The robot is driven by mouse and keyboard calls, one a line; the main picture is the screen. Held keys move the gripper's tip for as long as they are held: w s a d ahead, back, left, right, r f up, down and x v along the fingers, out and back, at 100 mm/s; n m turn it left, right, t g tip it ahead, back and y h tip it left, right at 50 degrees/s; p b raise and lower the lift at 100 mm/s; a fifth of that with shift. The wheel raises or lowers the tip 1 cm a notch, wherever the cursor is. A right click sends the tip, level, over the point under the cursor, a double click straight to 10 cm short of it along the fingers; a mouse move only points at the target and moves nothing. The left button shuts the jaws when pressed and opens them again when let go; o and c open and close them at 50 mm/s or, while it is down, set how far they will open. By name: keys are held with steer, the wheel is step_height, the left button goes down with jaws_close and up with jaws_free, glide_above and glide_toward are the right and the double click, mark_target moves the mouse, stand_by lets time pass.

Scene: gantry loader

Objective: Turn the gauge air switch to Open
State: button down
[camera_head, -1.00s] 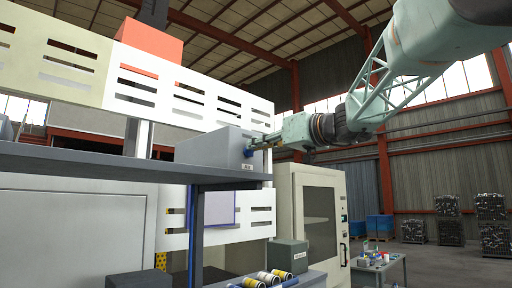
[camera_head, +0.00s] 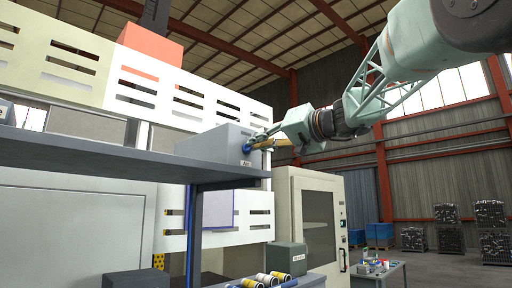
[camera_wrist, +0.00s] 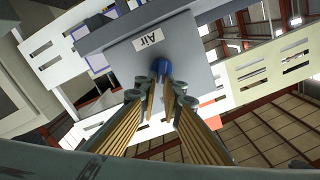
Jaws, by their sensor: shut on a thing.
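The gauge air switch is a blue knob (camera_head: 247,149) on the end face of a grey box (camera_head: 208,145). The box stands on a dark shelf and carries an "Air" label (camera_head: 246,162) below the knob. In the wrist view the knob (camera_wrist: 160,67) sits between the fingertips, and the label (camera_wrist: 152,40) appears upside down. My gripper (camera_head: 254,146) reaches in from the right; its fingers (camera_wrist: 161,84) are shut on the knob. The fingers partly cover the knob, and I cannot read its position from any mark.
The dark shelf (camera_head: 100,152) runs under the box to the left. A white slotted panel (camera_head: 190,95) stands behind it. A pale cabinet (camera_head: 312,215) stands at the right, below my arm. A small table (camera_head: 380,274) with loose items is farther right. Open floor lies beyond.

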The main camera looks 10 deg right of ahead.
steer(key=shift+w+d+f+m+b, duration=0.15)
steer(key=shift+m+b, duration=0.15)
steer(key=shift+m, duration=1.1)
steer(key=shift+d+f+m+b, duration=0.1)
steer(key=shift+m+b, duration=0.15)
steer(key=shift+m, duration=1.15)
steer(key=c, duration=2.8)
jaws_free()
steer(key=shift+v, duration=6.05)
steer(key=shift+w+f, duration=0.1)
